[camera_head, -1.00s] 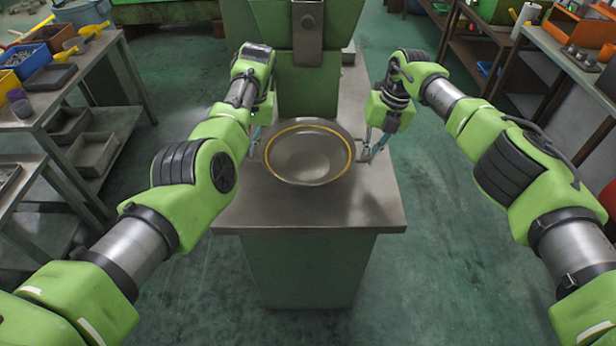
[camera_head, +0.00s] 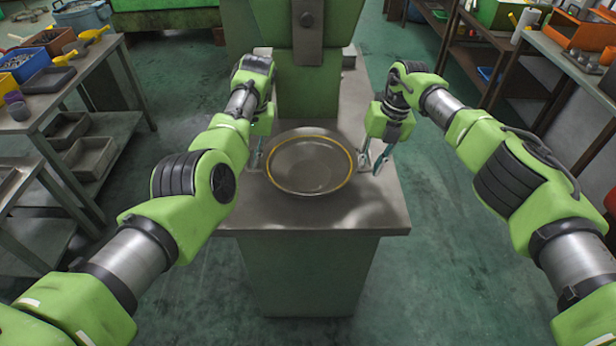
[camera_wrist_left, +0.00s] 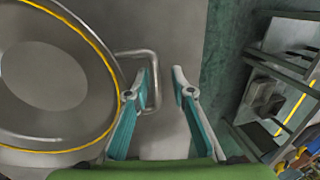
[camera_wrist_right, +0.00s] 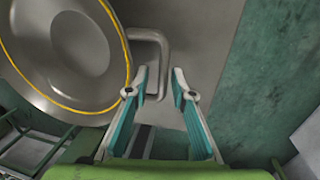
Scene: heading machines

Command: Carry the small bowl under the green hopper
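The small bowl (camera_head: 309,167), grey metal with a yellow rim line, appears to rest upright on the grey machine table (camera_head: 310,215). The green hopper (camera_head: 270,22) is above and behind it in the head view; I cannot tell whether the bowl is directly below. My left gripper (camera_head: 256,157) is open at the bowl's left handle; in the left wrist view, the handle's outer bar (camera_wrist_left: 156,85) shows between the fingers (camera_wrist_left: 163,78). My right gripper (camera_head: 376,164) is open at the right handle; its outer bar (camera_wrist_right: 165,65) shows between the fingers (camera_wrist_right: 160,77).
A green column (camera_head: 307,95) stands behind the bowl. A workbench with a blue bin (camera_head: 20,62) stands on the left, and shelves with an orange bin (camera_head: 578,32) on the right. The table's front part is bare, with green floor around it.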

